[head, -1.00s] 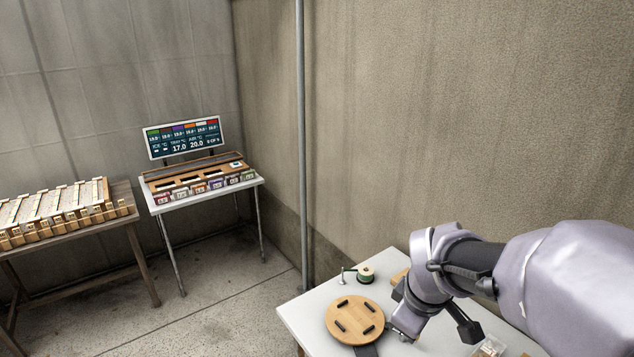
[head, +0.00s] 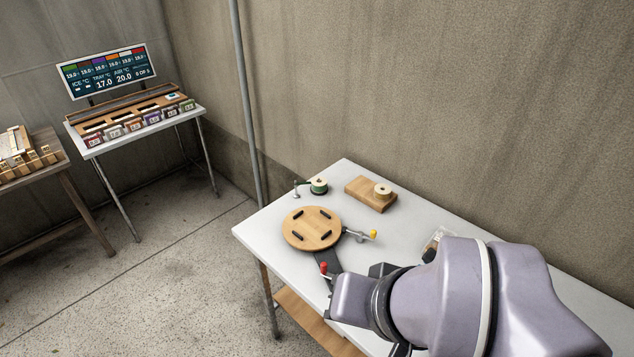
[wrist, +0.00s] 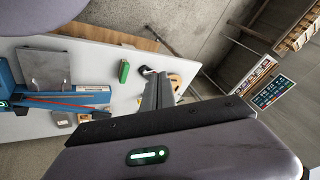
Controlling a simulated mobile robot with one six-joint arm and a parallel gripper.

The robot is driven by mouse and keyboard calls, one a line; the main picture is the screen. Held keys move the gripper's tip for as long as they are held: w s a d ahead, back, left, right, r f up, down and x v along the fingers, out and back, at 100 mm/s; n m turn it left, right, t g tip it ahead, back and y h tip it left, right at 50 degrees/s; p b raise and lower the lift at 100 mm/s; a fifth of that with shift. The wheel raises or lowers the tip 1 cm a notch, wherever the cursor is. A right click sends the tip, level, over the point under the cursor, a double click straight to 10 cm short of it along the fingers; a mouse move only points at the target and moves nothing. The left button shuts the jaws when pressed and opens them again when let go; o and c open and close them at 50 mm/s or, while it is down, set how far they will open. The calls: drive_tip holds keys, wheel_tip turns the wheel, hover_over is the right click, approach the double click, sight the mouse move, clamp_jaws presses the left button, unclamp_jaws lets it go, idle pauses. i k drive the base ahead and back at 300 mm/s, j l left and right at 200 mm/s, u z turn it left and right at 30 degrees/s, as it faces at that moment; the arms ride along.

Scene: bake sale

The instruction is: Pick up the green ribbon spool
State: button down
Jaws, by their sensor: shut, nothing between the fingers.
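The green ribbon spool (head: 319,188), with a pale top, stands near the far left end of the white table (head: 262,232) in the head view. It stands next to a small metal post, just behind a round wooden board (head: 312,221).
A wooden block with a cream spool (head: 383,190) stands right of the green spool. A yellow-tipped lever (head: 373,233) and a red-tipped lever (head: 323,268) are by the board. A side table with a display (head: 109,70) stands at the left. The floor between is clear.

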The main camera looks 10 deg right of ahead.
sight(319, 188)
drive_tip(key=i+j+z, duration=0.25)
drive_tip(key=j+z, duration=0.2)
drive_tip(key=j, duration=0.2)
drive_tip(key=i+j+z, duration=0.1)
drive_tip(key=j+z, duration=0.35)
drive_tip(key=j, duration=0.25)
drive_tip(key=j+z, duration=0.45)
drive_tip(key=j, duration=0.3)
drive_tip(key=k+j+z, duration=0.1)
drive_tip(key=j+z, duration=0.35)
drive_tip(key=j, duration=0.3)
drive_tip(key=i+j+z, duration=0.25)
drive_tip(key=j+z, duration=0.15)
drive_tip(key=j, duration=0.15)
drive_tip(key=i+j+z, duration=0.15)
drive_tip(key=j+z, duration=0.3)
drive_tip(key=j, duration=0.15)
drive_tip(key=i+j+z, duration=0.1)
drive_tip(key=j+z, duration=0.3)
drive_tip(key=j, duration=0.25)
drive_tip(key=j+z, duration=0.4)
drive_tip(key=j, duration=0.25)
drive_tip(key=j+z, duration=0.15)
drive_tip(key=i+j, duration=0.05)
